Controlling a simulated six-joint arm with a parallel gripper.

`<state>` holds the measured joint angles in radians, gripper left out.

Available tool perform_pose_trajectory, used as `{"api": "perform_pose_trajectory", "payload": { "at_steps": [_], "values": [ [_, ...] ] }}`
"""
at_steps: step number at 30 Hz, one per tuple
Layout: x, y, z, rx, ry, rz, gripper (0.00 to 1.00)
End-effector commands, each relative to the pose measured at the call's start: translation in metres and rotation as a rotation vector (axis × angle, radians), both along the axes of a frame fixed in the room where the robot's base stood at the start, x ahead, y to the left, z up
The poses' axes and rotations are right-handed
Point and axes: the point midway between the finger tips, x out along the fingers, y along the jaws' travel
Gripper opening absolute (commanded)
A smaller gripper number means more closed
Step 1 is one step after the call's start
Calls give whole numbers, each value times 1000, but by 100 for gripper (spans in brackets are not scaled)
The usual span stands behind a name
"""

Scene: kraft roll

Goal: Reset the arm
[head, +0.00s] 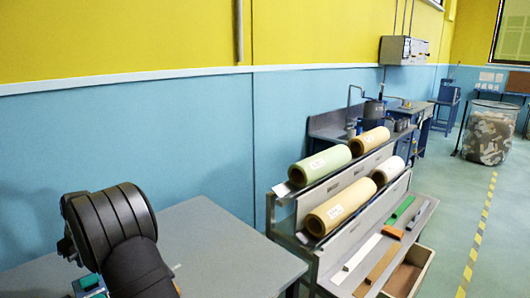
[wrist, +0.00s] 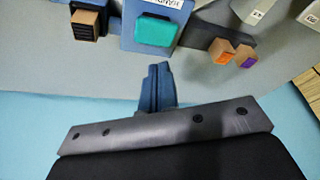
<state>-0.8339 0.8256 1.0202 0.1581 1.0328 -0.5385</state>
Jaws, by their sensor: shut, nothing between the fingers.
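My gripper (wrist: 158,68) shows in the wrist view as a blue pair of fingers, shut together with nothing between them. It points away from the dark bar with screws at the bottom of that view. The fingertips are apart from the blue box with a teal top (wrist: 155,30) beyond them. In the head view my black arm (head: 115,225) is folded at the lower left, by the grey table (head: 225,245). My gripper cannot be made out there.
The wrist view also shows a wooden block with a dark face (wrist: 86,24), an orange-ended block (wrist: 222,52) and a purple-ended block (wrist: 247,57). In the head view a rack (head: 290,215) holds several paper rolls (head: 340,207). The table's right part is clear.

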Motion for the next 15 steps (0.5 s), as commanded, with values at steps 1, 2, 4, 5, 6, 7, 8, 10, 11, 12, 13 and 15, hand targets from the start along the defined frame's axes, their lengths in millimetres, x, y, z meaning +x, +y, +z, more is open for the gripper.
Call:
{"api": "perform_pose_trajectory", "payload": {
  "at_steps": [1, 2, 4, 5, 6, 7, 8, 10, 11, 12, 13, 15],
  "values": [
    [0, 0, 0, 0, 0, 0, 0],
    [0, 0, 0, 0, 0, 0, 0],
    [0, 0, 0, 0, 0, 0, 0],
    [0, 0, 0, 0, 0, 0, 0],
    [0, 0, -1, 0, 0, 0, 0],
    [0, 0, -2, -1, 0, 0, 0],
    [0, 0, -3, -1, 1, 0, 0],
    [0, 0, -8, -2, 1, 0, 0],
    [0, 0, -10, -2, 1, 0, 0],
    [0, 0, -14, -1, 2, 1, 0],
    [0, 0, -18, -2, 1, 0, 0],
    [0, 0, -27, -2, 3, 1, 0]
  ]
}}
